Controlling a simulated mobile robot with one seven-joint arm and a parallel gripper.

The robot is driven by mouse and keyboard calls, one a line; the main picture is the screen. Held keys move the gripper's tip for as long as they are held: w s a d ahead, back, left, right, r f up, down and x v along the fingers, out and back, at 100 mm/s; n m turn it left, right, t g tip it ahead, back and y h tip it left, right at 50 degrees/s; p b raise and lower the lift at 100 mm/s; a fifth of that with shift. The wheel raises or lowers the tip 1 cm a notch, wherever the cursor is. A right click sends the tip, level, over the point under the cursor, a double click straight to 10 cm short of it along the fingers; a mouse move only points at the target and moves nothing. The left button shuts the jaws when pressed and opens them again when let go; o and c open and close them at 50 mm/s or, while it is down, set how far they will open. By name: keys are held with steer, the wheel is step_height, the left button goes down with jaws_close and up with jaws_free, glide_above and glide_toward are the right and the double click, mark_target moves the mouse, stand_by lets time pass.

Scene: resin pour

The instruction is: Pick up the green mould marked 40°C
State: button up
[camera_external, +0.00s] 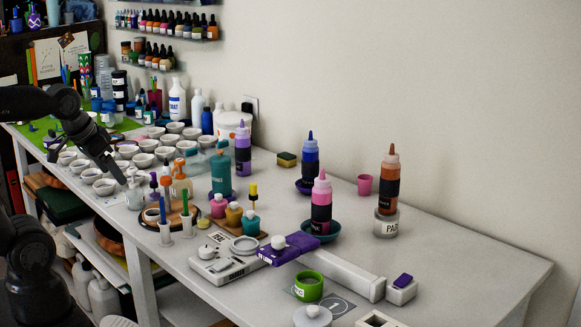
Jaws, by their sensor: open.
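A green round mould (309,287) sits near the front of the white table, right of centre. It is upright, open at the top, with a small pale mark on its front that is too small to read. It rests on a grey printed mat beside a white bar. My gripper (120,180) is at the left, above the rows of white cups, pointing down and to the right. It is open and far from the mould, with nothing visible between its fingers.
A white scale (222,262) and a purple block (287,249) stand left of the mould. A pink bottle in a teal bowl (320,231) stands behind it. A white lidded pot (312,316) is close in front.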

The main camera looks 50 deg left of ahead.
steer(key=m+g+h, duration=0.2)
steer(key=m, duration=0.4)
glide_above(309, 282)
steer(key=s, duration=0.4)
steer(key=f, duration=1.3)
steer(key=shift+w+d+f, duration=0.1)
steer(key=shift+w+f, duration=0.1)
steer(key=shift+f, duration=0.2)
steer(key=shift+d+x, duration=0.15)
steer(key=shift+x, duration=1.45)
steer(key=shift+d+x, duration=0.1)
steer(key=shift+x, duration=1.45)
steer(key=shift+s, duration=0.1)
steer(key=shift+c, duration=0.5)
